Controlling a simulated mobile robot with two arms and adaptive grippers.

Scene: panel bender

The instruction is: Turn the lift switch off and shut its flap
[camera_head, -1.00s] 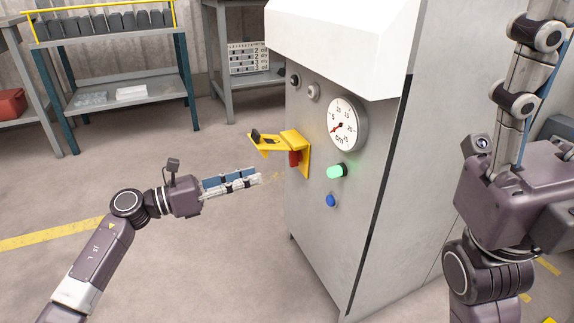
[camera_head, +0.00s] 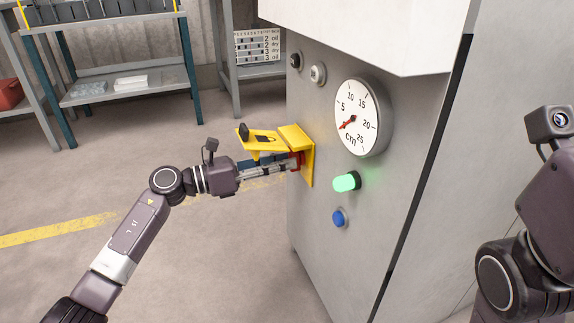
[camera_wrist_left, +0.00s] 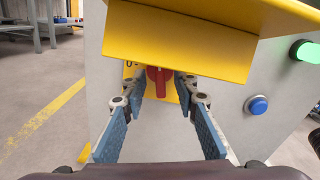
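The lift switch is a red knob (camera_head: 298,161) on a yellow plate on the front of the grey machine. Its yellow flap (camera_head: 262,141) stands open, sticking out above the knob. In the left wrist view the flap (camera_wrist_left: 180,45) covers the upper middle, and the red knob (camera_wrist_left: 158,80) shows below it, its grip upright. My left gripper (camera_head: 292,163) is under the flap at the knob. In the left wrist view its fingertips (camera_wrist_left: 160,88) are apart, one on each side of the knob; I cannot tell whether they touch it. My right gripper's fingers are out of view.
A round dial gauge (camera_head: 361,117), a lit green button (camera_head: 346,182) and a blue button (camera_head: 339,218) are on the machine front, right of the switch. Two small knobs sit above. A shelf table (camera_head: 120,85) stands at the back left. The floor between is clear.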

